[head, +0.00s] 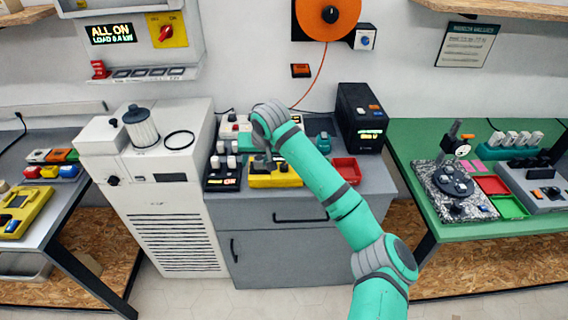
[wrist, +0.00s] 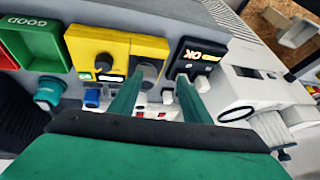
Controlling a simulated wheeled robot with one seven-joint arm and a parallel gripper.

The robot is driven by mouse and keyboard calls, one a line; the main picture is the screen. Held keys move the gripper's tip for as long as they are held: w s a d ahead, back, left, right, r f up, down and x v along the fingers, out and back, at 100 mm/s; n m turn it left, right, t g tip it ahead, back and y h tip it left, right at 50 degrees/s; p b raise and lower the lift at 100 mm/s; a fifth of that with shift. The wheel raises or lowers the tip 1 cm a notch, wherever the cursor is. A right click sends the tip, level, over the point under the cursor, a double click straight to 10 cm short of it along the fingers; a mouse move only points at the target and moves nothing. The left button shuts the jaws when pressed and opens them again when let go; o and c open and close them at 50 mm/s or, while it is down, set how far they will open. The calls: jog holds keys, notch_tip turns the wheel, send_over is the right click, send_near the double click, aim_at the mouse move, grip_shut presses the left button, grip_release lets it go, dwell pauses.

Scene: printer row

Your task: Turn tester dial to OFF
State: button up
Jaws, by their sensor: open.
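A yellow tester box (head: 275,179) stands on the grey cabinet, below my gripper (head: 264,160) in the head view. The wrist view shows the yellow box (wrist: 88,46) with a small dark round knob (wrist: 104,60), a lit strip and a larger grey dial (wrist: 150,70). My gripper (wrist: 160,75) is open, its two green fingers pointing down at the box's right end. The grey dial appears between the fingertips, closer to the left one. I cannot tell whether they touch. The dial's setting and any OFF mark are not readable.
A black unit with an OK display (wrist: 198,56) stands close beside the right finger. A green GOOD tray (wrist: 38,42) and a blue-green knobbed part (wrist: 48,92) lie left. A black tower (head: 360,118) and red tray (head: 346,169) stand right of my arm.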

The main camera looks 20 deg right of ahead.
jog(key=m+g+h, duration=0.1)
jog(key=h, duration=0.1)
send_near(284, 165)
notch_tip(284, 165, up, 2)
jog(key=shift+g, duration=0.3)
jog(key=x, duration=1)
jog(key=shift+s, duration=0.1)
jog(key=c, duration=1)
